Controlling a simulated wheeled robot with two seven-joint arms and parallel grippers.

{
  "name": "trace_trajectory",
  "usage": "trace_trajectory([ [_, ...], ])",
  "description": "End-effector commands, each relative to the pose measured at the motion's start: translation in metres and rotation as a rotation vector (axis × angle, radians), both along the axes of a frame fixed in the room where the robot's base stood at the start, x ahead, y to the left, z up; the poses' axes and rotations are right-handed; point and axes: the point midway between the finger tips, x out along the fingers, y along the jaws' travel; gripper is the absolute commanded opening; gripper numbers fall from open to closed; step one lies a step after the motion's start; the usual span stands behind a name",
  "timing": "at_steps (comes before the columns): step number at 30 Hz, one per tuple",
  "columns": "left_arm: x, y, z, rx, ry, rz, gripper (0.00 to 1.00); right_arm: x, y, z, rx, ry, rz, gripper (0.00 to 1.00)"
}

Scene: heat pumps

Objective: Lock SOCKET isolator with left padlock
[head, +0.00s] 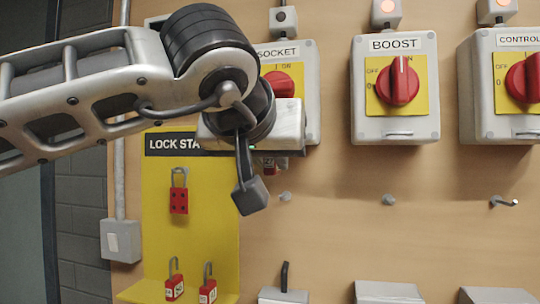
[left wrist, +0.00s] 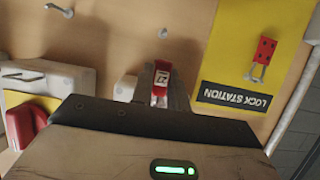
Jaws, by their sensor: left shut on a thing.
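The SOCKET isolator (head: 312,110) is a grey box with a yellow plate and a red knob (head: 290,80), partly covered by my left arm in the head view. My left gripper (left wrist: 160,80) is shut on a red padlock (left wrist: 160,90) with a white label. In the head view the gripper is in front of the isolator's lower edge, and a little red shows beneath it. The padlock's shackle is hidden, so I cannot tell whether it touches the isolator. My right gripper is not in view.
A yellow lock station (head: 215,225) at left holds a red hasp (head: 179,198) and two red padlocks, left (head: 174,287) and right (head: 208,290). BOOST (head: 398,120) and CONTROL (head: 510,125) isolators are to the right. Wall pegs (head: 388,200) stick out below them.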

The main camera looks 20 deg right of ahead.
Motion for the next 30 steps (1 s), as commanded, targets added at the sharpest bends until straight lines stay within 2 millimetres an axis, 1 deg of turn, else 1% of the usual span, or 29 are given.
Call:
trace_trajectory([
  [18,0.000,0.000,-0.013,-0.001,0.000,0.000,0.00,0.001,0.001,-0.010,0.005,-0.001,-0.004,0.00],
  [28,0.000,0.000,-0.014,-0.001,0.000,0.000,0.00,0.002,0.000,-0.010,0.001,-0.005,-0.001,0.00],
  [29,0.000,0.000,-0.014,-0.001,0.000,0.000,0.24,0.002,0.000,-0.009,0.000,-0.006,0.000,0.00],
  [30,0.000,0.000,-0.014,-0.001,0.000,0.000,0.35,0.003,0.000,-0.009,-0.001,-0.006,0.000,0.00],
])
